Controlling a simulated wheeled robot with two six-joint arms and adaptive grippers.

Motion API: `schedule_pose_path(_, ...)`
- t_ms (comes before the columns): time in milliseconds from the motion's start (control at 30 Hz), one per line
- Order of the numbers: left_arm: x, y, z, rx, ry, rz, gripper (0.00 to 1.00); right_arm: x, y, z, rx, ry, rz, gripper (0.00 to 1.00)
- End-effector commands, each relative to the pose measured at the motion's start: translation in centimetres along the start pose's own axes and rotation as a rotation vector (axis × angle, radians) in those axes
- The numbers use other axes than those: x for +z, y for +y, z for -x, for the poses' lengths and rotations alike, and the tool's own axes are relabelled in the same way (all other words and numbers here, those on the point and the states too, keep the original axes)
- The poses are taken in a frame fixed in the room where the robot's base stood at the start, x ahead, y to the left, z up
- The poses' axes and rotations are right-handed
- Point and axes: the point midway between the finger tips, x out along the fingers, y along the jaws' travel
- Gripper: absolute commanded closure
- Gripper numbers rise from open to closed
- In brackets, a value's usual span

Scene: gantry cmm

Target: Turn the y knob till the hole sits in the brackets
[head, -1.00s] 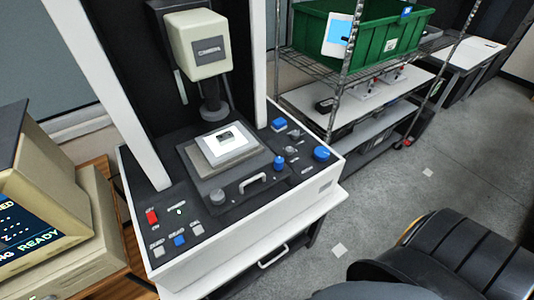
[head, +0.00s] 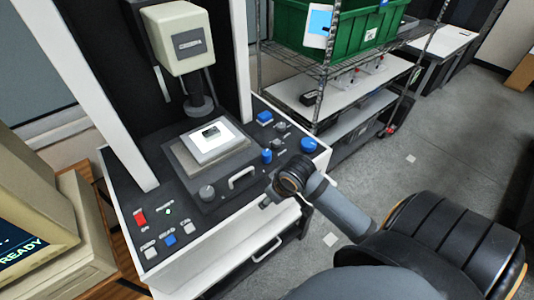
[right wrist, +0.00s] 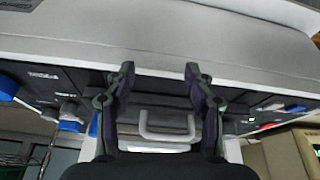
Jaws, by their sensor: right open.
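A white plate with a small dark part (head: 211,132) lies on the stage (head: 182,160) under the probe head. My right gripper (right wrist: 160,75) is open and empty in the right wrist view, with a handle (right wrist: 165,130) showing between its fingers. In the head view it is mostly hidden by my wrist, near the machine's front edge. The brackets are not visible.
A monitor (head: 25,250) reading READY is cut off at the left. Red, blue and grey buttons (head: 170,239) sit at the panel's front left. A wire shelf with a green bin (head: 345,30) stands behind at the right. Open floor lies to the right.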

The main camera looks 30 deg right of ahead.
Motion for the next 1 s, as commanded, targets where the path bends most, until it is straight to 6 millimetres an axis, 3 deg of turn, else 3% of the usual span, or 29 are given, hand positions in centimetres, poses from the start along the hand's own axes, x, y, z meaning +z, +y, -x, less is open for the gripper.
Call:
schedule_pose_path(167,-0.1,0.0,0.0,0.000,0.002,0.000,0.37,-4.8,3.6,2.2,-0.018,0.015,0.043,0.46)
schedule_pose_path(300,-0.2,0.0,0.0,0.000,0.003,0.000,0.37,-8.2,7.0,5.3,-0.025,0.016,0.037,0.46)
schedule_pose_path(400,-0.2,0.0,0.0,0.000,0.004,0.000,0.37,-10.1,9.0,7.8,-0.027,0.016,0.019,0.46)
schedule_pose_path(533,-0.3,-0.1,0.0,-0.001,0.005,0.000,0.37,-11.1,10.2,9.5,-0.034,0.014,0.001,0.46)
schedule_pose_path(767,-0.3,-0.1,0.1,-0.001,0.005,0.000,0.37,-11.2,10.1,9.0,-0.042,0.014,-0.003,0.46)
schedule_pose_path(1000,-0.4,-0.2,0.4,-0.002,0.005,-0.001,0.37,-11.2,9.8,4.9,-0.047,0.014,-0.007,0.46)
